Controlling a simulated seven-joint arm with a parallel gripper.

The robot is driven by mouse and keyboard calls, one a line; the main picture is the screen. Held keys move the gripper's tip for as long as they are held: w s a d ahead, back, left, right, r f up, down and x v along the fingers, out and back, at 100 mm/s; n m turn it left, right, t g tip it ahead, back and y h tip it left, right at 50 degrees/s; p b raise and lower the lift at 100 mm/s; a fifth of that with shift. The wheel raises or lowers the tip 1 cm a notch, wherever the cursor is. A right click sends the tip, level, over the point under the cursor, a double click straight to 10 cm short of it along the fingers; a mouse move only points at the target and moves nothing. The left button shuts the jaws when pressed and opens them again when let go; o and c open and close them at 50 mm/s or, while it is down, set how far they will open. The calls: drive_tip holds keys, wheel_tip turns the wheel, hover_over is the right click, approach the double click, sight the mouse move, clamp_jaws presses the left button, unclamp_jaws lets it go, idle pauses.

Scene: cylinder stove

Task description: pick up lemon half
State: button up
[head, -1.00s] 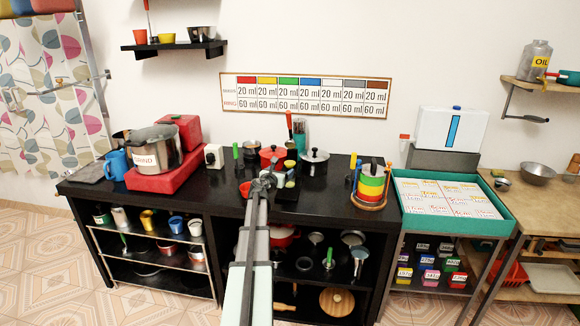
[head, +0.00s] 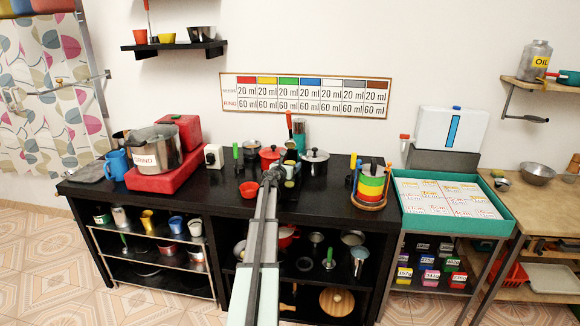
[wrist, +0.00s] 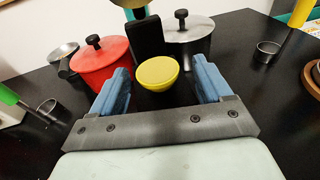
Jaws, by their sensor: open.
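The lemon half (wrist: 157,72) shows in the wrist view as a yellow rounded piece with a paler top face. It is in the picture between the two blue fingers of my gripper (wrist: 161,68), with dark gaps on both sides. The fingers are apart and hold nothing. A dark surface or object lies directly under the lemon half; I cannot tell which. In the head view my gripper (head: 272,176) is over the middle of the black counter, and my arm hides the lemon half there.
A red lidded pot (wrist: 101,63) and a grey lidded pot (wrist: 188,48) stand behind the fingers, with a black upright block (wrist: 147,38) between them. A small metal cup (wrist: 267,52) is at right.

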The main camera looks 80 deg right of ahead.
sight(290, 163)
drive_tip(key=x, duration=0.4)
drive_tip(key=shift+d, duration=0.2)
drive_tip(key=shift+c, duration=0.2)
drive_tip(key=shift+a, duration=0.1)
drive_tip(key=c, duration=1.1)
drive_tip(key=shift+r, duration=0.1)
